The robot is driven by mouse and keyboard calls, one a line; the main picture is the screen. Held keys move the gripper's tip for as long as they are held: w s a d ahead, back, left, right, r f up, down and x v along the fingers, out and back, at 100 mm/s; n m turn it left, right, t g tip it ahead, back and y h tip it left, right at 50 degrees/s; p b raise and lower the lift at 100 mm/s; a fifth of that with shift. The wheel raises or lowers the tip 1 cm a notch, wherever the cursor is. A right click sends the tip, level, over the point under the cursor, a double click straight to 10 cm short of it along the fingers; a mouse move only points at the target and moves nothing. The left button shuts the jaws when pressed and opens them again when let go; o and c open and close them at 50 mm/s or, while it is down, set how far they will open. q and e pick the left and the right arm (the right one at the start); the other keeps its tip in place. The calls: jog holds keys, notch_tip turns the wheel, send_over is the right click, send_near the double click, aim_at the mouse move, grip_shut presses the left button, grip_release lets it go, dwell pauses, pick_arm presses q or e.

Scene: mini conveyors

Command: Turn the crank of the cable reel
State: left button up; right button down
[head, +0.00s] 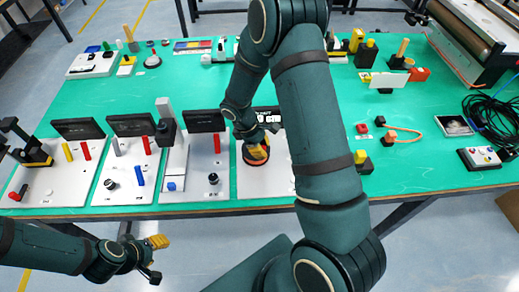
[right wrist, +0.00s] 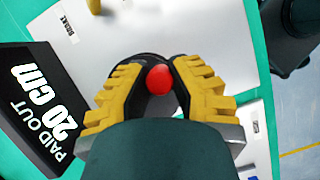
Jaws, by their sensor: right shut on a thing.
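The cable reel (head: 257,163) is a dark round drum with a reddish part, on a white board at the front of the green table. My right gripper (head: 258,151) is over it from above and hides most of it. In the right wrist view, the crank's red knob (right wrist: 160,79) sits between the yellow fingers of my right gripper (right wrist: 159,88), which are shut on it. The dark reel shows behind the knob. A black display (right wrist: 38,108) beside it reads "PAID OUT 20 cm". My left gripper (head: 152,257) is open and empty, off the table's front edge.
Several white boards with posts and black screens, such as this board (head: 207,150), stand left of the reel. The green table (head: 325,100) is bare in places.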

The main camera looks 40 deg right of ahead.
jog(key=shift+s+d+f+n, duration=0.15)
jog(key=shift+d+n, duration=0.15)
jog(key=shift+n, duration=0.4)
jog(key=shift+d+h, duration=0.1)
jog(key=shift+h, duration=0.2)
jog(key=c, duration=0.8)
grip_release()
jog(key=shift+w+a+r, duration=0.2)
jog(key=shift+w+r, duration=0.05)
jog(key=shift+r, duration=0.4)
jog(key=v, duration=1.1)
jog(key=shift+s+d, duration=0.1)
jog(key=shift+s, duration=0.15)
